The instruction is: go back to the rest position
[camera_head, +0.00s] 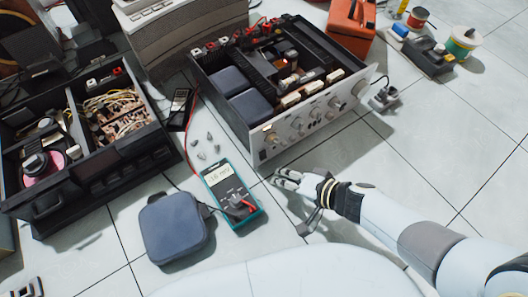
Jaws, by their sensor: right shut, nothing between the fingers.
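My right gripper (284,179) reaches in from the lower right and is shut and empty. It is low over the tiled floor, just below the front left corner of the opened silver amplifier (318,118). The teal multimeter (231,196) lies to its left, apart from it. My left gripper is not in view.
A blue-grey pouch (174,227) lies left of the multimeter. An opened black unit (96,150) stands at the left. Small grey pieces (208,146) and a black handheld device (180,108) lie between the units. Spools and an orange case (351,27) stand at upper right. Right-hand floor is clear.

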